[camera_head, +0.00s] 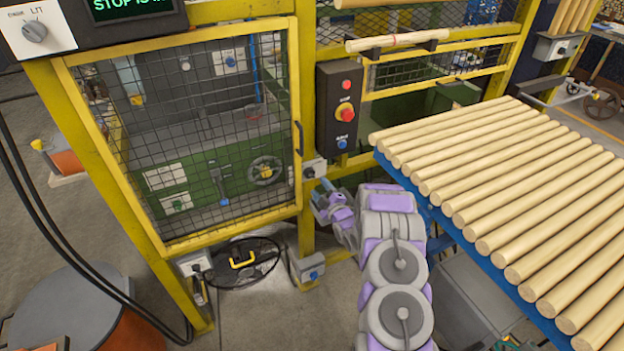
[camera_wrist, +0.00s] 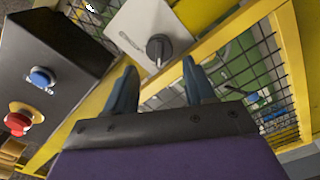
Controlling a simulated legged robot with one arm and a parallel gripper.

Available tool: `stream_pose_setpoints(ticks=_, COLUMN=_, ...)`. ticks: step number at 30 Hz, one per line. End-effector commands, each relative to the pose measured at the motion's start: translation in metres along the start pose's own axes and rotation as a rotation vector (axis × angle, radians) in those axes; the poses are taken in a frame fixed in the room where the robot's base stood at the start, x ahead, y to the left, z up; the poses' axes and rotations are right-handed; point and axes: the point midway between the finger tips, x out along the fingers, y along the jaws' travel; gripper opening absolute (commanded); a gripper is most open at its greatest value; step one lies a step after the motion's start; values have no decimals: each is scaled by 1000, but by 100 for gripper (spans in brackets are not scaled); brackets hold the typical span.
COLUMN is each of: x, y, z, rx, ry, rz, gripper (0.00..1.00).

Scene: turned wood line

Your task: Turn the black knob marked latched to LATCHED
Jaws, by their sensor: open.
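A black knob (camera_wrist: 158,47) on a pale plate (camera_wrist: 128,32) shows in the wrist view, just beyond my fingertips and roughly centred between them. No marking on it is readable. In the head view, a small box with a dark knob (camera_head: 309,172) sits on the yellow post right of the mesh door; it appears to be the same knob. My gripper (camera_head: 320,191) is just below and right of that box. In the wrist view my gripper (camera_wrist: 159,66) has its two blue fingers apart, with nothing between them. The fingers appear short of the knob.
A black button box (camera_head: 341,107) with red and blue buttons is on the post above my gripper; it is at left in the wrist view (camera_wrist: 45,85). The mesh door (camera_head: 190,140) has a black handle (camera_head: 299,138). A blue-edged table (camera_head: 470,255) bears several wooden rods at right.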

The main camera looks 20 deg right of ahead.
Motion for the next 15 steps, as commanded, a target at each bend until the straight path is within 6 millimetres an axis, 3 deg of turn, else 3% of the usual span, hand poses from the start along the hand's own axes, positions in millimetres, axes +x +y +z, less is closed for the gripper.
stream_pose_setpoints(ticks=6, x=36, y=1, z=-1, rx=-4, ry=4, rz=4, gripper=54)
stream_pose_setpoints(ticks=15, x=66, y=0, z=0, rx=-1, ry=3, rz=1, gripper=54)
